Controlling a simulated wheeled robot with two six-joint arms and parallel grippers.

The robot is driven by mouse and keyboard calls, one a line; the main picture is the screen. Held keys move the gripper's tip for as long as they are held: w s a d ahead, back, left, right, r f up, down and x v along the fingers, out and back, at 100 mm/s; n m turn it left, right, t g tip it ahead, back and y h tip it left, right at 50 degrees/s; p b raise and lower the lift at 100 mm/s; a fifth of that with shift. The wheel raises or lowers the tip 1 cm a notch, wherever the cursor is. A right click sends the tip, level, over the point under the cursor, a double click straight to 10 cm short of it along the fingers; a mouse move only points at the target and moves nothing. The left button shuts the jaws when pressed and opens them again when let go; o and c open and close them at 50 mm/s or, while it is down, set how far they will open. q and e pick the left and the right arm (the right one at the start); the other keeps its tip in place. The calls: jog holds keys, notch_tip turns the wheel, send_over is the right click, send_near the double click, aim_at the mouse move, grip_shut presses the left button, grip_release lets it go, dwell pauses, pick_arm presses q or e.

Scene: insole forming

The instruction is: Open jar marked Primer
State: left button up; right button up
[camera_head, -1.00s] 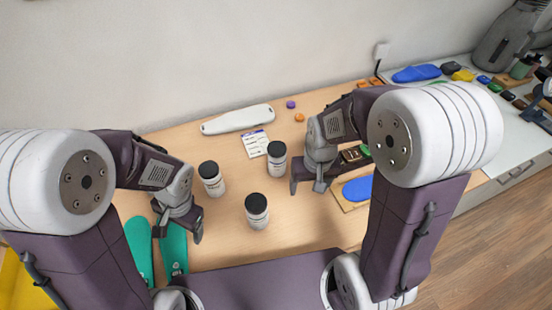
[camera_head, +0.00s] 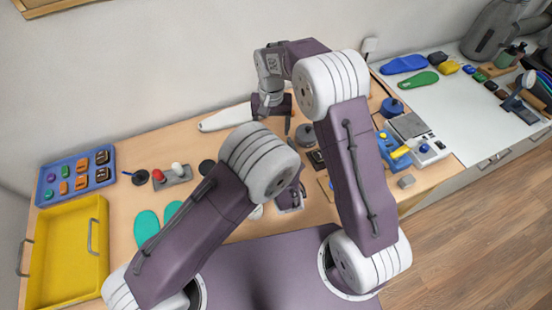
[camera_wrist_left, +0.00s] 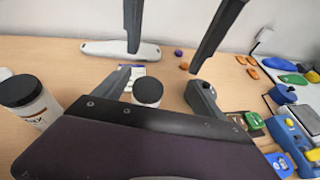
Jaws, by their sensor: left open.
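A white jar with a black lid (camera_wrist_left: 20,95) stands at the left of the left wrist view; its label is too cut off to read. Another jar (camera_wrist_left: 148,92) stands just beyond my left gripper's palm. I cannot tell which jar is marked Primer. My left gripper (camera_head: 290,198) is open, low over the table's middle. My right gripper (camera_head: 273,122) is open and points down behind it; two fingers hang into the left wrist view.
A white tool (camera_head: 225,118) lies at the back. A yellow bin (camera_head: 68,250) and a blue tray (camera_head: 75,178) of small pieces stand at left. Blue and grey equipment (camera_head: 408,140) stands at right. Teal insoles (camera_head: 147,226) lie near my left arm.

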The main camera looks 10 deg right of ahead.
jog(key=shift+w+a+f, duration=0.1)
jog(key=shift+w+a, duration=0.15)
jog(key=shift+a, duration=0.3)
jog(key=shift+w+a, duration=0.2)
jog(key=shift+a, duration=0.3)
pick_arm(q)
jog(key=f, duration=0.2)
jog(key=a+f, duration=0.1)
jog(key=f, duration=0.2)
jog(key=w+f, duration=0.1)
jog(key=f, duration=0.2)
jog(key=shift+a+f, duration=0.2)
jog(key=shift+f, duration=0.05)
pick_arm(e)
jog(key=shift+s+d, duration=0.15)
jog(key=shift+d, duration=0.3)
pick_arm(q)
jog(key=x, duration=0.7)
jog(key=shift+a+r, duration=0.1)
jog(key=shift+a, duration=0.1)
pick_arm(e)
jog(key=shift+a, duration=0.2)
pick_arm(q)
jog(key=shift+d, duration=0.25)
pick_arm(e)
jog(key=shift+d, duration=0.25)
pick_arm(q)
grip_shut()
pick_arm(e)
jog(key=shift+a, duration=0.1)
